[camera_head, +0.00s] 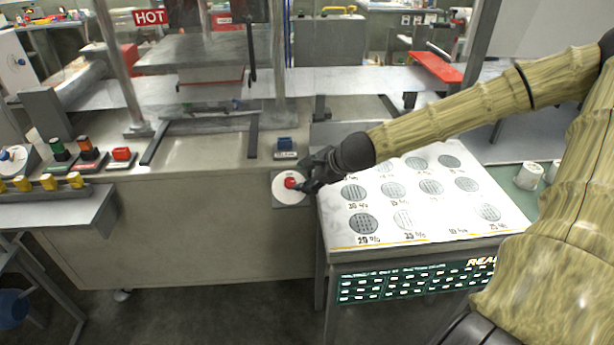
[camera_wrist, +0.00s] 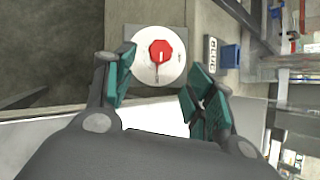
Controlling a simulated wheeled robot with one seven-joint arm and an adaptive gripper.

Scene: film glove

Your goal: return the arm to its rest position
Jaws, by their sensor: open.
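My gripper (camera_head: 306,172) is at the end of my arm, which reaches in from the right in the head view. It is in front of a round white dial with a red knob (camera_head: 290,183) on the machine's front panel. In the wrist view my gripper (camera_wrist: 155,90) is open, with its green-padded fingers apart and nothing between them. The red knob (camera_wrist: 161,51) shows just beyond the fingertips, in the middle of the white dial (camera_wrist: 143,73). I cannot tell whether a finger touches the dial.
The machine (camera_head: 190,230) with its heated press (camera_head: 195,55) stands at left and centre. A blue switch (camera_head: 285,144) sits above the dial. Below my arm is a table with a white chart (camera_head: 425,215) of grey discs. White cylinders (camera_head: 529,176) stand at right. The floor (camera_head: 200,320) in front is clear.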

